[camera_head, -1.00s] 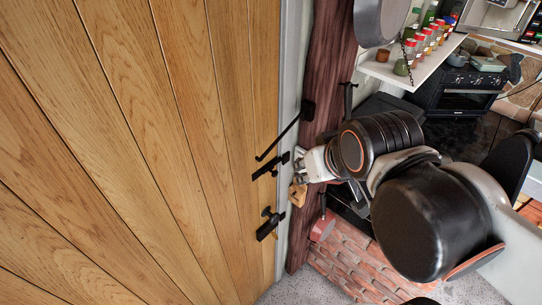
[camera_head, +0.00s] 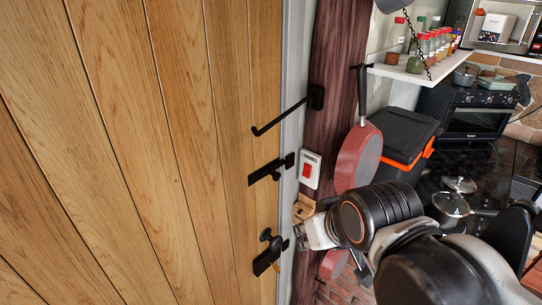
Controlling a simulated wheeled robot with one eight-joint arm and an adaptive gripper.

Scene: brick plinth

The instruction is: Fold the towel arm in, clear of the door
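The towel arm (camera_head: 281,116) is a thin black bar. It is mounted on the dark wooden post (camera_head: 336,110) and sticks out to the left, its tip in front of the plank door (camera_head: 180,150). My gripper (camera_head: 303,236) is low by the post, below the towel arm and apart from it. Its fingers are small and partly turned away, so I cannot see whether they are open or shut. A small wooden piece (camera_head: 304,208) shows just above it; whether they touch is unclear.
A black bolt (camera_head: 270,169) and a latch with a knob (camera_head: 268,252) sit at the door's edge. A white switch with a red rocker (camera_head: 310,169) is on the post. A red pan (camera_head: 358,158) hangs right of it. A spice shelf (camera_head: 412,70) is at upper right.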

